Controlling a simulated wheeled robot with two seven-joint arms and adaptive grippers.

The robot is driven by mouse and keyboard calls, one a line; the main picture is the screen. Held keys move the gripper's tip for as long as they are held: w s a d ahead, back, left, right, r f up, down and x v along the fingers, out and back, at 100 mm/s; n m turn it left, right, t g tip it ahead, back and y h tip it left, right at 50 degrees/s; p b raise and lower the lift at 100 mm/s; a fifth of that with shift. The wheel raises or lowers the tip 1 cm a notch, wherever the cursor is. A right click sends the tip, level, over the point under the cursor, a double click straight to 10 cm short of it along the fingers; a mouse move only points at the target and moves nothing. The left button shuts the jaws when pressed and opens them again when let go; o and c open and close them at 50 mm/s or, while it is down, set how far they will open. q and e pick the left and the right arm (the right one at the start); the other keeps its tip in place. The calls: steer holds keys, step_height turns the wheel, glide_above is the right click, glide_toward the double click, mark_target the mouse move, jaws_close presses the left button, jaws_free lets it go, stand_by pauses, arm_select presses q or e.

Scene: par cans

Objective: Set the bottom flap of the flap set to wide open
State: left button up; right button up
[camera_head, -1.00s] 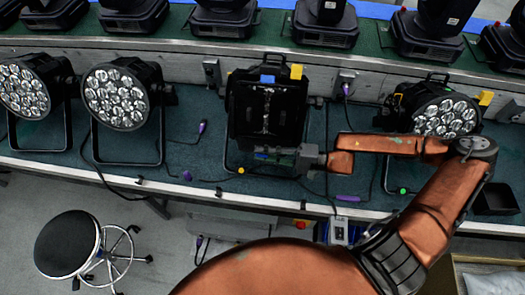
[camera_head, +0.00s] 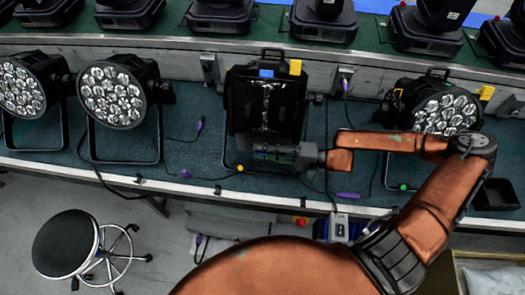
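The flap set (camera_head: 267,103) is on the par can in the middle of the bench, a black square frame with dark flaps around a bright, narrow centre. A blue tag (camera_head: 266,73) and a yellow tag (camera_head: 295,67) sit along its top edge. My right gripper (camera_head: 262,153) is at the lower edge of the flap set, reaching in from the right. Its fingers cover the bottom flap's area, so I cannot tell that flap's angle or whether the fingers touch it. The finger gap is too small and dark to read. My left gripper does not show.
Par cans with round lamp faces stand left (camera_head: 112,94) and right (camera_head: 445,113) on the teal bench. Several black moving-head lights line the shelf behind. Cables lie on the bench. A black stool (camera_head: 66,244) stands on the floor at the lower left. A small black bin (camera_head: 496,194) sits at right.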

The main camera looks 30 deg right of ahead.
steer(key=shift+o, duration=0.7)
steer(key=shift+r, duration=0.1)
steer(key=v, duration=1.2)
